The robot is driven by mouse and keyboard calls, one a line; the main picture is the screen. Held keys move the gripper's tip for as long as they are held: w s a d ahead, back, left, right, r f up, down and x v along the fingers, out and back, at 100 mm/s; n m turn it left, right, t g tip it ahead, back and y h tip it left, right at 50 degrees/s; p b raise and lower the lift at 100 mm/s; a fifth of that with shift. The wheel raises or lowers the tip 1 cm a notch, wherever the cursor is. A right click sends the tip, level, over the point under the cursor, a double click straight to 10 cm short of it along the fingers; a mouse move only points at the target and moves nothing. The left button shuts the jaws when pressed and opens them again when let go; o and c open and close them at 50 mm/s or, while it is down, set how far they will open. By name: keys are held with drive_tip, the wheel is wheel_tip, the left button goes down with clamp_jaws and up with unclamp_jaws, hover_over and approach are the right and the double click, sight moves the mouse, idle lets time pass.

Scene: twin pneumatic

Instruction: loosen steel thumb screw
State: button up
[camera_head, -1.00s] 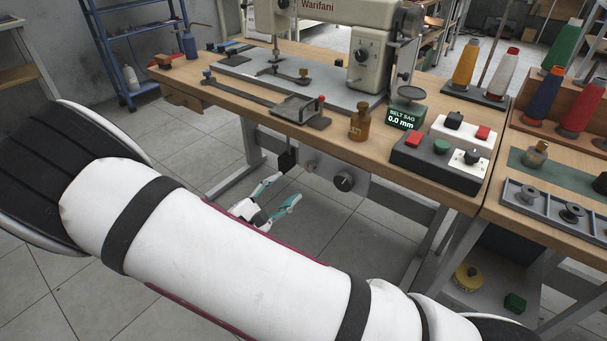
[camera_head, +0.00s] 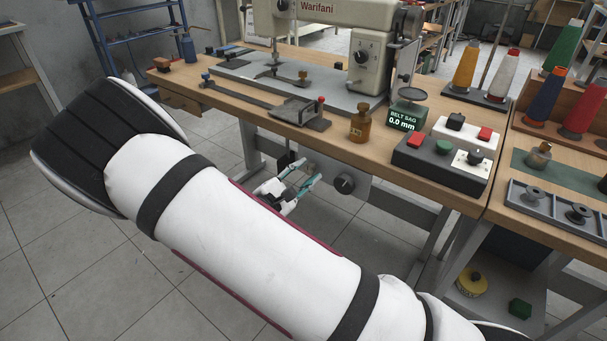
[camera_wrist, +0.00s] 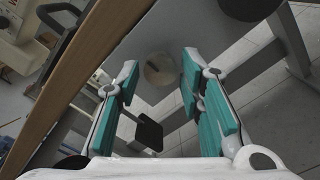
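My gripper (camera_head: 306,174) is below the sewing table, in front of the grey panel under the tabletop. The wrist view shows my gripper (camera_wrist: 160,78) open, with its two teal fingers apart and nothing held. A round, pale metal disc, which looks like the steel thumb screw (camera_wrist: 160,69), is on the grey panel and shows between the fingertips in the wrist view. I see no contact between it and the fingers. In the head view the screw is too small or too covered by my gripper to make out.
A dark round knob (camera_head: 344,183) is on the panel right of my gripper. A black block (camera_wrist: 149,133) hangs near the left finger. The wooden tabletop edge (camera_wrist: 75,80) runs above. The table carries a sewing machine (camera_head: 362,60) and a "BELT SAG 0.0 mm" display (camera_head: 403,121).

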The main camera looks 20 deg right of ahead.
clamp_jaws()
drive_tip(key=shift+n+p, duration=0.3)
drive_tip(key=shift+p, duration=0.05)
drive_tip(key=n+p, duration=0.2)
drive_tip(key=shift+s+n, duration=0.1)
drive_tip(key=shift+n, duration=0.2)
drive_tip(key=n+p, duration=0.3)
drive_tip(key=shift+n, duration=0.3)
drive_tip(key=n+p, duration=0.2)
drive_tip(key=n, duration=0.1)
drive_tip(key=shift+n, duration=0.3)
drive_tip(key=shift+n+p, duration=0.65)
drive_tip(key=shift+n, duration=0.95)
drive_tip(key=shift+f, duration=0.1)
